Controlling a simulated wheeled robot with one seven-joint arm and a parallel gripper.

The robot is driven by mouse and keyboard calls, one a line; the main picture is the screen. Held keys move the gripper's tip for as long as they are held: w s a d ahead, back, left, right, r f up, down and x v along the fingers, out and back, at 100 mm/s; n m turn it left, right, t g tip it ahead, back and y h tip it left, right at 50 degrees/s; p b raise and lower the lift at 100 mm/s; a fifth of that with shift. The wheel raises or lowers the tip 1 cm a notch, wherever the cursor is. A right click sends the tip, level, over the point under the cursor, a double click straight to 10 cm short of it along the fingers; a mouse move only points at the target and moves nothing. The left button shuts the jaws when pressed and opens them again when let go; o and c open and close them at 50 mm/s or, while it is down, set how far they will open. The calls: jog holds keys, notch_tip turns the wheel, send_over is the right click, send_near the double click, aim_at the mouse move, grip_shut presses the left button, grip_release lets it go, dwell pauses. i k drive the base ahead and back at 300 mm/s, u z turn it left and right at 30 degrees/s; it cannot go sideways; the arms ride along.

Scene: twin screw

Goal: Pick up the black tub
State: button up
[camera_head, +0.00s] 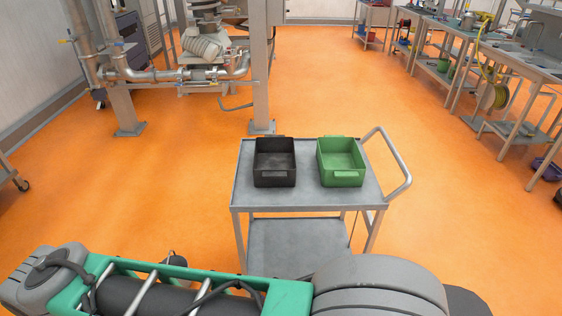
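The black tub (274,180) is an open rectangular bin with a small front lip. It stands upright on the left part of the top shelf of a grey metal cart (300,198). It looks empty. A green tub (342,180) of similar shape stands to its right on the same shelf, with a gap between them. My own arm crosses the bottom of the picture, in front of and apart from the cart. The end of my gripper is not clearly visible.
The cart has a lower shelf (300,245) and a handle (392,160) at its right. A metal post (260,70) with pipework (190,75) stands behind it. Workbenches (480,60) line the right. Orange floor is clear around the cart's left and right.

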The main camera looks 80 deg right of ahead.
aim_at(274, 166)
jog(key=z, duration=0.95)
jog(key=i, duration=0.9)
jog(key=z, duration=1)
